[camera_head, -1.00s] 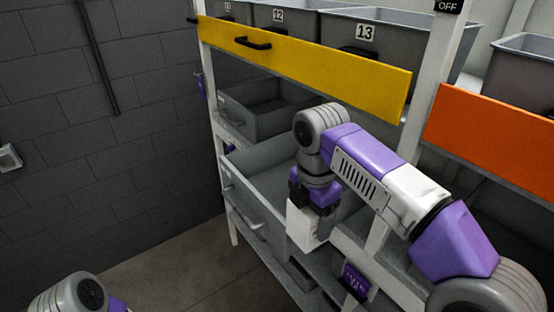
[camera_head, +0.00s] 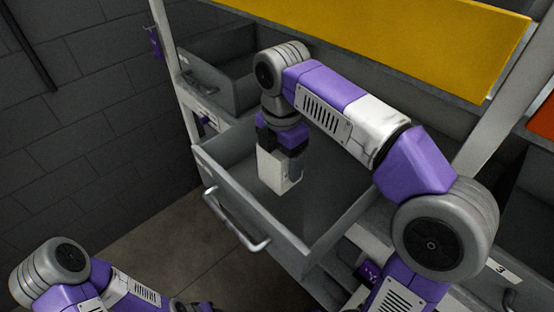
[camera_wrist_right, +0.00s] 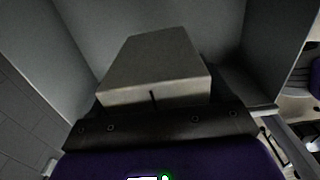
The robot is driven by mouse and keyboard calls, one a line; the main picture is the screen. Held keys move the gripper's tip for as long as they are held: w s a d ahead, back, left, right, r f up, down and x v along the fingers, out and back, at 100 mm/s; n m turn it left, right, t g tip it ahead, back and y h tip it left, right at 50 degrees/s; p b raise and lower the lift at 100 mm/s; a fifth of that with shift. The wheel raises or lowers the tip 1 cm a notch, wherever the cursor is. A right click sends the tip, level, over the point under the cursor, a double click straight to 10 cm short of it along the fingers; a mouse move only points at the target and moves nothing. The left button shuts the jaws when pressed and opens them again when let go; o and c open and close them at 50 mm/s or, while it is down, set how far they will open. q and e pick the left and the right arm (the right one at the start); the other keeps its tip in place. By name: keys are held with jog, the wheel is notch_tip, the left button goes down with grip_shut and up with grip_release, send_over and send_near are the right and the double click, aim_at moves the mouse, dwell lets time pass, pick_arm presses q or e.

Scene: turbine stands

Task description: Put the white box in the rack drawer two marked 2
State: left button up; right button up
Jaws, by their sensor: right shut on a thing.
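The white box (camera_head: 276,174) is held in my right gripper (camera_head: 281,150), inside the outline of a pulled-out grey rack drawer (camera_head: 272,228). I cannot tell whether its underside touches the drawer floor. The drawer has a metal handle (camera_head: 236,222) on its front; I cannot read a number on it. In the right wrist view the box (camera_wrist_right: 157,62) sticks out beyond the shut gripper (camera_wrist_right: 155,112), with grey drawer walls around it. My left arm shows at the lower left of the head view, but its gripper is out of sight.
Another grey drawer (camera_head: 222,85) stands open behind, at the upper left. A yellow panel (camera_head: 400,35) spans the rack above my right arm. A drawer label marked 3 (camera_head: 503,270) is at the lower right. A white rack post (camera_head: 505,95) stands right of my arm.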

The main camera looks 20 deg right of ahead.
jog(key=shift+w+f, duration=0.6)
jog(key=shift+w+f+b, duration=0.15)
jog(key=shift+f+b, duration=0.15)
jog(key=shift+b, duration=0.15)
jog(key=shift+f+b, duration=0.3)
jog(key=shift+b, duration=0.05)
notch_tip(320, 180, down, 5)
jog(key=b, duration=0.5)
jog(key=shift+f, duration=0.1)
pick_arm(q)
notch_tip(320, 180, down, 8)
jog(key=b, duration=0.1)
jog(key=shift+w, duration=0.4)
pick_arm(e)
jog(key=shift+s+f, duration=0.2)
jog(key=shift+f, duration=0.5)
pick_arm(q)
jog(key=shift+f, duration=0.3)
pick_arm(e)
jog(key=shift+f, duration=0.35)
jog(key=o, duration=1.4)
pick_arm(q)
jog(key=shift+r, duration=0.1)
